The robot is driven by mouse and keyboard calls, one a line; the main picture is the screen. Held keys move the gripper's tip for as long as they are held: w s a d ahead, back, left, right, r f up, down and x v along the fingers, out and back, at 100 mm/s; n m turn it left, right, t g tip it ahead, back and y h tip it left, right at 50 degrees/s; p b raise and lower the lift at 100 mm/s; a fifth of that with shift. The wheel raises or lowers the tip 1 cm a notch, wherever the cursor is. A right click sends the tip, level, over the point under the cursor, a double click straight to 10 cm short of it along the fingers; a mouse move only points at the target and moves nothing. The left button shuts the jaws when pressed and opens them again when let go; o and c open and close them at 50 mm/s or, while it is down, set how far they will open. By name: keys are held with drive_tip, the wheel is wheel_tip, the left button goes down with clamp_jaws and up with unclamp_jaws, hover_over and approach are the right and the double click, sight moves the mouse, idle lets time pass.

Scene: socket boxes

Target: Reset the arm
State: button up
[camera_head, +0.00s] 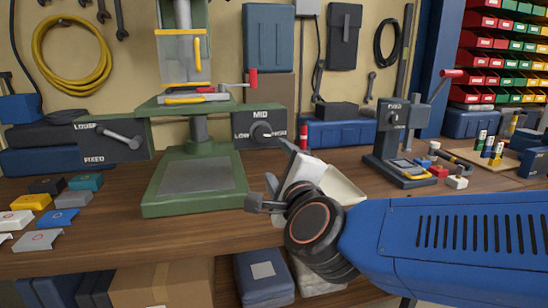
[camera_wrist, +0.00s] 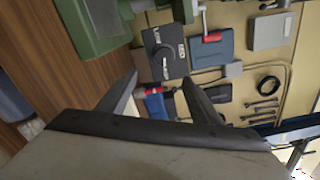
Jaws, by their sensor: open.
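My gripper (camera_wrist: 157,82) shows in the wrist view with its two dark fingers spread apart and nothing between them. Behind the gap lie the wall and the bench, seen tilted. In the head view my gripper (camera_head: 279,165) is partly hidden by my own wrist. It is above the front middle of the workbench (camera_head: 105,245), to the right of the green drill press (camera_head: 195,183). Pale, cream-coloured surfaces (camera_head: 343,187) show just behind my wrist; I cannot tell what they belong to.
A small dark press (camera_head: 393,135) stands right of my gripper. Several coloured covers (camera_head: 38,240) lie at the left. Red, green and yellow bins (camera_head: 490,65) fill the back right. Cardboard boxes (camera_head: 165,285) sit below. Bare bench lies between the covers and the drill press.

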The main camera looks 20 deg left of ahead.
drive_tip(key=shift+s+d, duration=0.35)
drive_tip(key=shift+s, duration=0.2)
drive_tip(key=shift+d, duration=0.1)
drive_tip(key=d+f+n+g+h, duration=0.1)
drive_tip(key=d+f+n+g, duration=0.1)
drive_tip(key=d+f+n, duration=0.35)
drive_tip(key=w+d+f+n+g+h, duration=0.1)
drive_tip(key=d+f+n, duration=0.15)
drive_tip(key=d, duration=0.65)
drive_tip(key=d+f+n+g, duration=0.2)
drive_tip(key=d+f+n, duration=0.15)
drive_tip(key=d, duration=0.45)
drive_tip(key=s+d+f+n+g+h, duration=0.1)
drive_tip(key=s+d+f+h, duration=0.1)
drive_tip(key=s+d+f, duration=0.2)
drive_tip(key=s+d+f+n+g+h, duration=0.2)
drive_tip(key=s+d, duration=0.4)
drive_tip(key=d, duration=0.5)
drive_tip(key=s+d+f+n+g+h, duration=0.1)
drive_tip(key=s+d+f+g+h, duration=0.1)
drive_tip(key=s+d+f, duration=0.3)
drive_tip(key=d+f+h, duration=0.1)
drive_tip(key=d+f, duration=0.1)
drive_tip(key=d, duration=0.1)
drive_tip(key=shift+s+h, duration=0.15)
drive_tip(key=shift+h, duration=0.15)
